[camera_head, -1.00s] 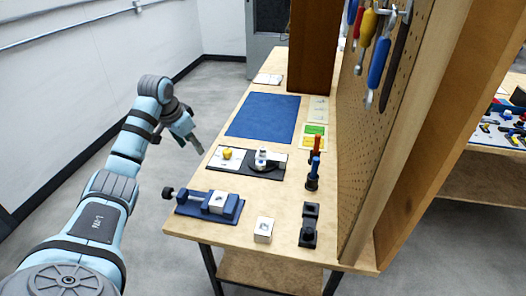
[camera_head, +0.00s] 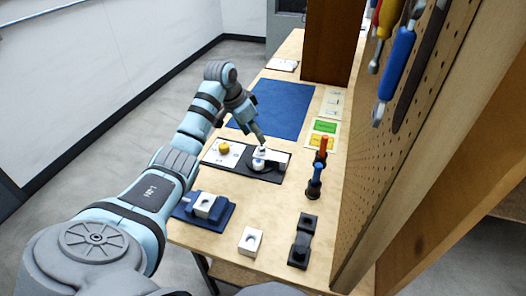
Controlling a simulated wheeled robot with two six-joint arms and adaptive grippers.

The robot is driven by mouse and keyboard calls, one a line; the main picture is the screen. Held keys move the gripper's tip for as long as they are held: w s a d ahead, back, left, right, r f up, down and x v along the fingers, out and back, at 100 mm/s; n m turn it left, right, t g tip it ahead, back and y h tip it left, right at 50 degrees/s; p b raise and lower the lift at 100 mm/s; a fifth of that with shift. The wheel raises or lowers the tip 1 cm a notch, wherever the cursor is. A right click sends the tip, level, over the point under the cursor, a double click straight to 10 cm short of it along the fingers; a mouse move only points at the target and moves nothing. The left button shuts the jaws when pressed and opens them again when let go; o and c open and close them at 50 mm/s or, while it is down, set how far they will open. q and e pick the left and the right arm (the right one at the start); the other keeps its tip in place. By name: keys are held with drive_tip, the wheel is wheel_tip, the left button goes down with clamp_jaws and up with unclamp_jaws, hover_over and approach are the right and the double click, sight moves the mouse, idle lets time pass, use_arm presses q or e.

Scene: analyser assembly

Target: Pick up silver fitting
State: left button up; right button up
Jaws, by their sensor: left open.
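The silver fitting (camera_head: 259,163) appears to be the small pale, rounded piece standing on the right part of the black tray (camera_head: 266,178). My left gripper (camera_head: 262,141) is open, with its fingertips pointing down just above the fitting. At this size I cannot tell whether the fingers touch it. My left arm reaches in from the left, over the near edge of the bench. My right gripper is not in view.
A yellow piece (camera_head: 223,148) sits on the tray's white left part. A blue vise (camera_head: 206,209), a white block (camera_head: 250,240) and a black holder (camera_head: 303,240) stand nearer. Upright tools (camera_head: 319,170) stand right, beside the pegboard (camera_head: 410,130). A blue mat (camera_head: 275,107) lies beyond.

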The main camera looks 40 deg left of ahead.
sight(261, 146)
use_arm(q)
drive_tip(key=x, duration=0.2)
drive_tip(key=b+x, duration=0.1)
drive_tip(key=x, duration=0.2)
drive_tip(key=b+x, duration=0.1)
drive_tip(key=x, duration=0.2)
drive_tip(key=shift+a, duration=0.4)
drive_tip(key=shift+r, duration=0.1)
drive_tip(key=shift+c, duration=0.2)
clamp_jaws()
